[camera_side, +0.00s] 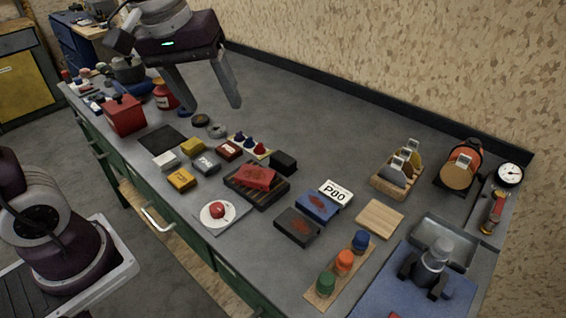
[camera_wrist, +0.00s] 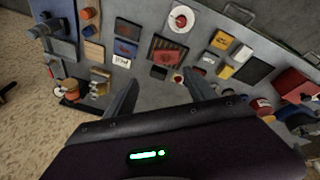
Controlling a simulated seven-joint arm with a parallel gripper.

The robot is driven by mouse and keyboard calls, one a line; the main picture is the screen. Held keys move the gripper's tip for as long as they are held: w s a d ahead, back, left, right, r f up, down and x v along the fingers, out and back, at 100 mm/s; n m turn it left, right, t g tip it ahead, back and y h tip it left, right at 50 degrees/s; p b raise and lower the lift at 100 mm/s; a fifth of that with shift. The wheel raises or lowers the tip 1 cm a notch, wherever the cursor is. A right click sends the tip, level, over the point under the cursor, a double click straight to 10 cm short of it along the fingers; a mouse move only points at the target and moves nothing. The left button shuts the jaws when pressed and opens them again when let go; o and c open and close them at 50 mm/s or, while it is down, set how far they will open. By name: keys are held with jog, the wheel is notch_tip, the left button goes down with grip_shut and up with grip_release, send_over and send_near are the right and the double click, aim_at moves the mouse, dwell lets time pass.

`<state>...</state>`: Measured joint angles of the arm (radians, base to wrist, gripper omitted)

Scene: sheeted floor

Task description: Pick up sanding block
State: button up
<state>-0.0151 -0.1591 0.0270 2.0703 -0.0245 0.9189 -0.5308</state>
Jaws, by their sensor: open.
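My gripper (camera_side: 209,106) is open and empty, raised above the far part of the grey workbench; its two fingers also show in the wrist view (camera_wrist: 161,80). Several block-shaped things lie on the bench, and none is clearly labelled as the sanding block. A red block (camera_side: 256,177) lies on a dark slatted tray (camera_side: 271,197); it also shows in the wrist view (camera_wrist: 168,54). Nearby are yellow blocks (camera_side: 181,179) and (camera_side: 192,146), a white block (camera_side: 165,161), a grey block (camera_side: 206,163), a dark red block (camera_side: 228,150) and a black block (camera_side: 283,162). The gripper touches none of them.
A white plate with a red knob (camera_side: 217,211) stands near the front edge. Blue and dark pads, a P80 card (camera_side: 336,192), a wooden board (camera_side: 380,218) and a disc rack (camera_side: 398,178) lie to the right. A red box (camera_side: 124,115) stands left. Bare bench lies towards the wall.

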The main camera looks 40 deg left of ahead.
jog(key=w+a+f+n+g, duration=0.15)
jog(key=w+f+n, duration=0.45)
jog(key=w, duration=0.6)
jog(key=n+g, duration=0.2)
jog(key=n, duration=0.3)
send_over(283, 157)
jog(key=f, duration=1.5)
jog(key=shift+s, duration=0.35)
jog(key=f, duration=0.7)
jog(key=shift+w+f, duration=0.2)
jog(key=shift+w, duration=0.1)
grip_shut()
jog(key=shift+r, duration=0.1)
